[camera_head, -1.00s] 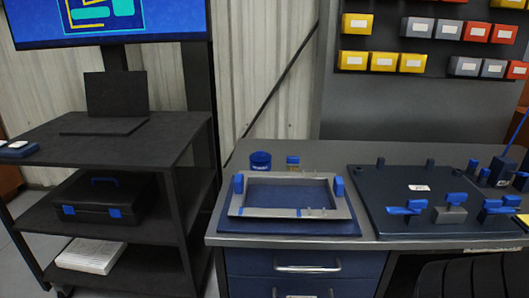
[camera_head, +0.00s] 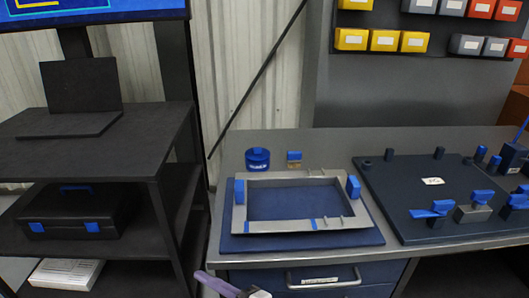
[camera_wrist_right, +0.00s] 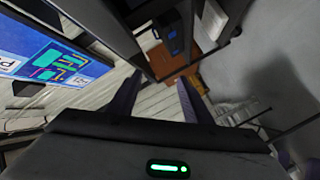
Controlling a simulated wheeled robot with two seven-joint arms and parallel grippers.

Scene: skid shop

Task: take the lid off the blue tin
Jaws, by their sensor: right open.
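The blue tin (camera_head: 257,159) stands upright at the back left of the workbench, behind the framed fixture. Its blue lid (camera_head: 257,153) sits on top, and pale lettering shows on its side. My right gripper (camera_wrist_right: 159,84) is open and empty in the right wrist view, its two purple fingers spread apart. A purple finger, apparently of the same gripper, enters at the bottom of the head view (camera_head: 217,284), in front of the bench and well away from the tin. My left gripper is not in view.
A small jar with a blue cap (camera_head: 294,158) stands just right of the tin. A grey frame (camera_head: 240,212) on a blue mat lies in front of both. A dark board with blue clamps (camera_head: 400,210) is at right. A black shelf cart (camera_head: 150,150) stands left of the bench.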

